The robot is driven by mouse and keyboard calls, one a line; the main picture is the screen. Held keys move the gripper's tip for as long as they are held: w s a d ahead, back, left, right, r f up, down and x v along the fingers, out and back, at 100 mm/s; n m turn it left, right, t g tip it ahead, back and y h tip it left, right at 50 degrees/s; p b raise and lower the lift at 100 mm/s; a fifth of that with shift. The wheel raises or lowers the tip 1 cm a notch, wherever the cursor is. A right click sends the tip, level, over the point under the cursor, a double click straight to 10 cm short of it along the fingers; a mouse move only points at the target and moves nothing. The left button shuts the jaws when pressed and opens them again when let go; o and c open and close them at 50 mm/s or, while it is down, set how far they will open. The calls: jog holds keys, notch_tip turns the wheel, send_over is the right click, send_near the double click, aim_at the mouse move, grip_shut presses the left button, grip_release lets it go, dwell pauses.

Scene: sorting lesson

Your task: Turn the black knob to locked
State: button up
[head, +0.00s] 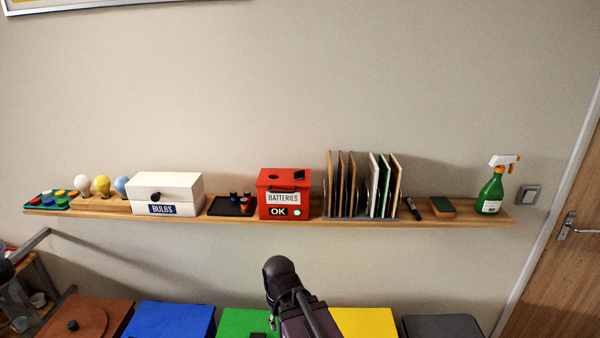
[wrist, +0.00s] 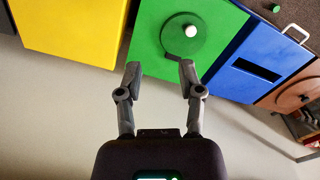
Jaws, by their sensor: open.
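Another small dark knob (head: 72,325) sits on the round disc of the brown bin at the lower left; the same knob shows at the right edge of the wrist view (wrist: 304,98).
The shelf (head: 120,208) also holds bulbs, a black tray (head: 232,206), a red BATTERIES box (head: 284,180), a rack of boards (head: 362,186), a sponge (head: 442,207) and a spray bottle (head: 491,188). Blue (head: 172,318), green and yellow (head: 363,320) bins stand below. A door is at right.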

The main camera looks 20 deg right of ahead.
jog(key=w+d+r+n+h+p, duration=0.2)
jog(key=w+r+n+h+p, duration=0.25)
jog(key=w+r+p, duration=0.3)
jog(key=w+d+r+n+h+p, duration=0.3)
jog(key=w+r+n+p, duration=0.3)
jog(key=w+r, duration=0.25)
jog(key=n+t+h+p, duration=0.3)
jog(key=n+h+p, duration=0.3)
jog(key=n+p, duration=0.3)
send_near(300, 171)
jog(key=w+b+v, duration=0.1)
jog(key=v, duration=0.3)
jog(key=shift+s+d+n, duration=0.1)
jog(key=shift+s+n, duration=0.25)
jog(key=shift+s, duration=0.05)
jog(key=shift+d+f, duration=0.1)
jog(key=shift+d, duration=0.05)
jog(key=b+x, duration=0.5)
jog(key=x, duration=0.8)
jog(key=shift+d+f, duration=0.15)
jog(key=shift+f, duration=0.1)
grip_shut()
jog(key=shift+d, duration=0.45)
jog(key=shift+a+f, duration=0.1)
jog(key=shift+a, duration=0.2)
